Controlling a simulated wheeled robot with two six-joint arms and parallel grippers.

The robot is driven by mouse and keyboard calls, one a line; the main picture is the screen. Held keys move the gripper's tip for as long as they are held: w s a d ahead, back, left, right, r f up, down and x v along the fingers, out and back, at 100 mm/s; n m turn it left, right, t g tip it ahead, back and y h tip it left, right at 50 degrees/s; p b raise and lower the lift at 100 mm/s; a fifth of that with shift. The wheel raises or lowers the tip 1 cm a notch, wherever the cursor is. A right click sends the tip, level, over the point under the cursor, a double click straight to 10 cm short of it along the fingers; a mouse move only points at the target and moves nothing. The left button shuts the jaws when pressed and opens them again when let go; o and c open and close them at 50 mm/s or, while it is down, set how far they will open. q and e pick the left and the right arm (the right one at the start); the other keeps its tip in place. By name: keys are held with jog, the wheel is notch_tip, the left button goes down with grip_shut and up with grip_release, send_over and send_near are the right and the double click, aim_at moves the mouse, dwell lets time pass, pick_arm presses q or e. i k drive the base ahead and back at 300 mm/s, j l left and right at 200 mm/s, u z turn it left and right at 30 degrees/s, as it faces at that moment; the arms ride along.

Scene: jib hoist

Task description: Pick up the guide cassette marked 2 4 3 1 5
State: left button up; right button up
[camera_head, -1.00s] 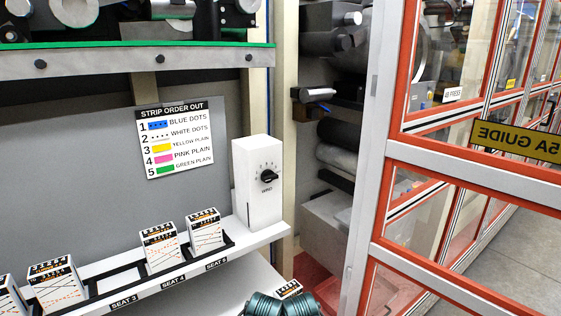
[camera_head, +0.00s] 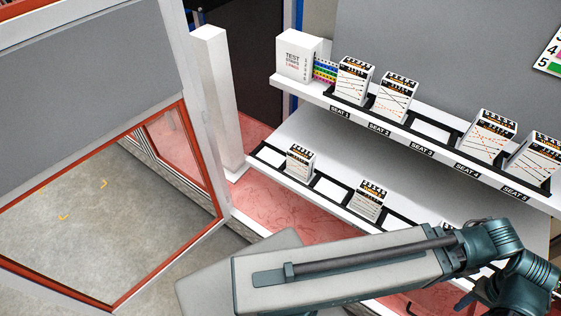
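White guide cassettes with black-and-orange tops stand on two shelves; their number marks are too small to read, so I cannot tell which is 2 4 3 1 5. On the upper shelf one stands at seat 1 (camera_head: 354,82), one at seat 2 (camera_head: 397,98), one at seat 4 (camera_head: 486,137) and one at seat 5 (camera_head: 537,160). Seat 3 (camera_head: 431,130) is empty. On the lower shelf stand a left cassette (camera_head: 300,163) and a middle cassette (camera_head: 369,203); another is mostly hidden behind my arm. No gripper fingers show.
A white test strips box (camera_head: 298,56) with coloured strips (camera_head: 325,71) stands at the upper shelf's left end. A white post (camera_head: 217,100) and a red-framed door panel (camera_head: 100,205) stand at left. My arm crosses the lower right, covering part of the lower shelf.

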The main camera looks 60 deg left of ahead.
aim_at(300, 160)
jog(key=u, duration=1.95)
jog(key=i+j+z, duration=0.1)
jog(key=j+z, duration=0.55)
jog(key=i+j+z, duration=0.1)
jog(key=z, duration=0.25)
jog(key=j, duration=0.1)
